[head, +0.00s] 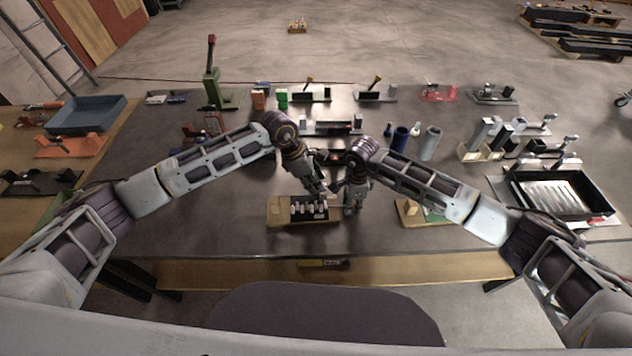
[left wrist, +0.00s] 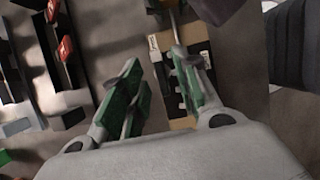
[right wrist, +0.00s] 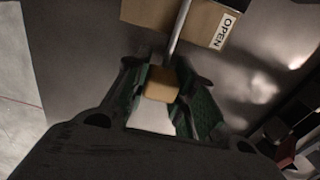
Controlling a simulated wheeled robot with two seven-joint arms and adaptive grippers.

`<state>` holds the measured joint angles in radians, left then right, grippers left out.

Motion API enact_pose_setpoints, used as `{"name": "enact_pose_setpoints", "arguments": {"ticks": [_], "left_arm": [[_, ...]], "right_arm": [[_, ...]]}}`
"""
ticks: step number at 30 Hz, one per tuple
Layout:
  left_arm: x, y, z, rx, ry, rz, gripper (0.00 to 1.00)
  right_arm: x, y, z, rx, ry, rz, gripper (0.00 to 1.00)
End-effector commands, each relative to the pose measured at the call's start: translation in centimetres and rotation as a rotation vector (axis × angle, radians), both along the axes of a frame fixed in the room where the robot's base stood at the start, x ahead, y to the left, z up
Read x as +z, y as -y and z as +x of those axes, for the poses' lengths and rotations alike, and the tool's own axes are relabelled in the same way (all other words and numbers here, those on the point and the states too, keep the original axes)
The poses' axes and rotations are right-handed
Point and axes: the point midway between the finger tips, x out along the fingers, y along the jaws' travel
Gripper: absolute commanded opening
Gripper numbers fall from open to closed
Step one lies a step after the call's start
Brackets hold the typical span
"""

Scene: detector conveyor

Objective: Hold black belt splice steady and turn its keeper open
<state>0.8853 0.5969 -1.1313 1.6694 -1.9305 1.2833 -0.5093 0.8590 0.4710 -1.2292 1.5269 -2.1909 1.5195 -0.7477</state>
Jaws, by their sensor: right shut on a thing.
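The black belt splice (head: 309,212), with a row of pale teeth, sits on a wooden base (head: 277,211) near the table's front middle. It also shows in the left wrist view (left wrist: 178,103), partly hidden by a finger. My left gripper (head: 329,190) is open and empty just above the splice's right part; in the left wrist view its green-padded fingers (left wrist: 158,66) stand apart. My right gripper (head: 350,211) is right of the base. In the right wrist view it is shut on a tan knob (right wrist: 161,84) at the end of the keeper's grey rod (right wrist: 179,27). A label there reads "OPEN".
A wooden board with a green part (head: 411,212) lies to the right. A black tray (head: 562,207) stands at the far right, and cylinders (head: 431,143) and fixtures stand behind my grippers. The table left of the base is clear.

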Motion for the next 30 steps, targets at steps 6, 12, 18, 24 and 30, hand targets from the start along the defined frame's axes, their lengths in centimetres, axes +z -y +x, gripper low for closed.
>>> {"name": "enact_pose_setpoints", "arguments": {"ticks": [6,12,18,24,30], "left_arm": [[2.2,-1.0,-0.1,0.001,0.002,0.001,0.31],[5.0,-2.1,-0.3,0.001,0.003,0.000,0.31],[7.7,-3.2,-0.4,0.000,0.003,0.000,0.31],[9.6,-3.9,-0.5,0.000,0.001,0.000,0.31],[10.3,-4.2,-0.6,0.000,0.001,0.001,0.31]], "right_arm": [[0.0,0.0,0.0,0.001,-0.001,0.000,0.00],[0.0,0.0,0.0,0.001,-0.001,0.000,0.00],[0.0,0.0,0.0,0.001,-0.001,0.000,0.00],[0.0,0.0,0.0,0.001,-0.001,0.000,0.00],[0.0,0.0,0.0,0.001,0.000,0.000,0.00]]}}
